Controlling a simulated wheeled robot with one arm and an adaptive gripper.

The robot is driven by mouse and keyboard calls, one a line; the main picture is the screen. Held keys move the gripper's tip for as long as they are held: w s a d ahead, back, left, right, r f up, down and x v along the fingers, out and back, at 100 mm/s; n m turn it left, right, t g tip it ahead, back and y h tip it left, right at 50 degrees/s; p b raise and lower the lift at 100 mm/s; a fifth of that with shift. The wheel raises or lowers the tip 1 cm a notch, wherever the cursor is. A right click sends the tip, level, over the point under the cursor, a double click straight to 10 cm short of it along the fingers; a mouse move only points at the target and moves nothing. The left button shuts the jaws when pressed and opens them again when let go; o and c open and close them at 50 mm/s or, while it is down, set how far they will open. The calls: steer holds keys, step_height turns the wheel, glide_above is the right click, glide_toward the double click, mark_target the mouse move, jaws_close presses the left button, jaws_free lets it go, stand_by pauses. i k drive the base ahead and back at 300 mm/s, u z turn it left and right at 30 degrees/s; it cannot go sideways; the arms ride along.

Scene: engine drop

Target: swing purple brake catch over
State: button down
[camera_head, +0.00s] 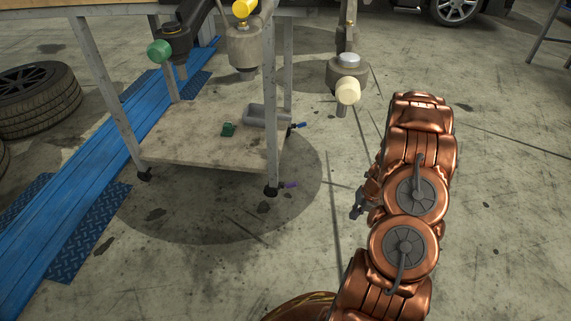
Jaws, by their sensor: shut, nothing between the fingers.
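The purple brake catch (291,185) is a small tab sticking out to the right of the black caster (271,191) at the cart's near right leg, just above the floor. It is too small to tell its exact tilt. My gripper (356,212) shows as a small dark shape on the left side of my copper arm. It is shut and empty, to the right of the purple catch and apart from it. Most of the gripper is hidden behind the arm.
The cart's lower shelf (190,150) holds a grey part (262,115) and a green piece (229,129). A blue catch (299,125) shows behind its right side. A cream-knobbed fixture (347,85) hangs near my arm. Blue ramp strips (60,215) and tyres (40,97) lie left. Floor right of the cart is clear.

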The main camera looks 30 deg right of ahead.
mark_target(291, 184)
steer(key=i, duration=1.1)
